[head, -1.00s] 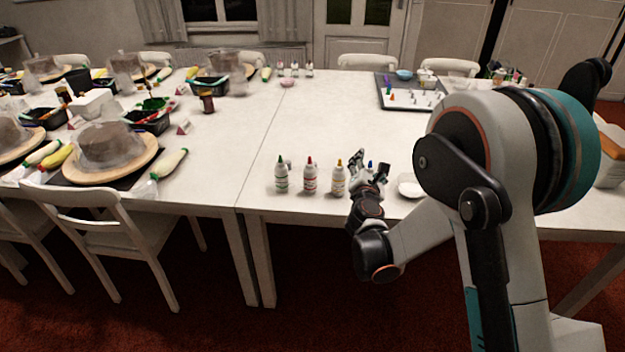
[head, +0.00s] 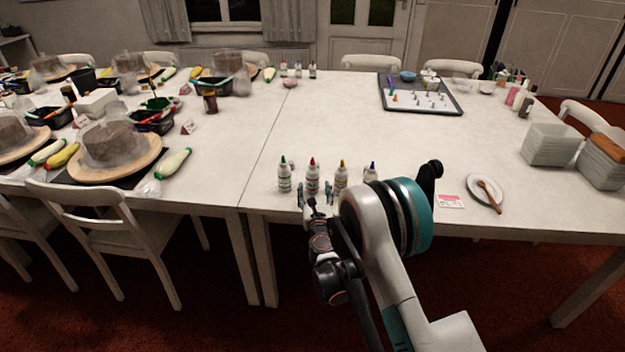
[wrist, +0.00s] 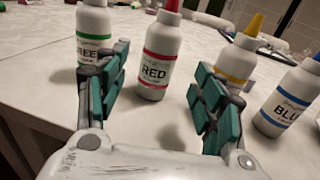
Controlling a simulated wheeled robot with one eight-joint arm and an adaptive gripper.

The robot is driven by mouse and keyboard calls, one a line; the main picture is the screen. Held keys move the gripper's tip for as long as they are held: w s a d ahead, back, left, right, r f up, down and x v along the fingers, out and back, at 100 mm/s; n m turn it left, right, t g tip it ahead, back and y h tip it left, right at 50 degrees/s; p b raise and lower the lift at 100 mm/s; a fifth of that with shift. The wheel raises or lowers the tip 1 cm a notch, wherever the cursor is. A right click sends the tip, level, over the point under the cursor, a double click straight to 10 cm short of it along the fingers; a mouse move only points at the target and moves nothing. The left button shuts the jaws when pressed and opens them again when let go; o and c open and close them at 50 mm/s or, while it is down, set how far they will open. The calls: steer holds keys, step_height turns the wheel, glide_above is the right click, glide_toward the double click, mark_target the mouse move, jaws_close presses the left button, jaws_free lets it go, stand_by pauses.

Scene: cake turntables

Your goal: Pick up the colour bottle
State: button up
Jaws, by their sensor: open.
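Several white colour bottles stand upright in a row near the table's front edge. In the head view they are the green-capped bottle (head: 284,178), the red-capped bottle (head: 312,178), the yellow-capped bottle (head: 341,176) and the blue-capped bottle (head: 371,173). My gripper (head: 315,194) is in front of the red one. In the wrist view my gripper (wrist: 160,97) is open and empty. The bottle labelled RED (wrist: 157,62) stands between and beyond its fingers. The green bottle (wrist: 92,30) is partly behind the left finger, the yellow bottle (wrist: 238,58) partly behind the right. The blue bottle (wrist: 290,100) is farther right.
A dark tray (head: 455,110) with small pieces lies farther back. A white plate with a wooden spoon (head: 488,194) and stacked containers (head: 552,146) are at the right. Wooden boards with covered cakes (head: 150,165) fill the left table. The table behind the bottles is clear.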

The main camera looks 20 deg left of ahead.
mark_target(313, 182)
steer(key=shift+x, duration=1.25)
steer(key=b+x, duration=0.2)
steer(key=x, duration=0.2)
steer(key=shift+f+b, duration=0.2)
steer(key=shift+b, duration=0.15)
steer(key=shift+w+a+r, duration=0.15)
steer(key=shift+w+a, duration=0.1)
steer(key=shift+w, duration=0.3)
steer(key=c, duration=0.9)
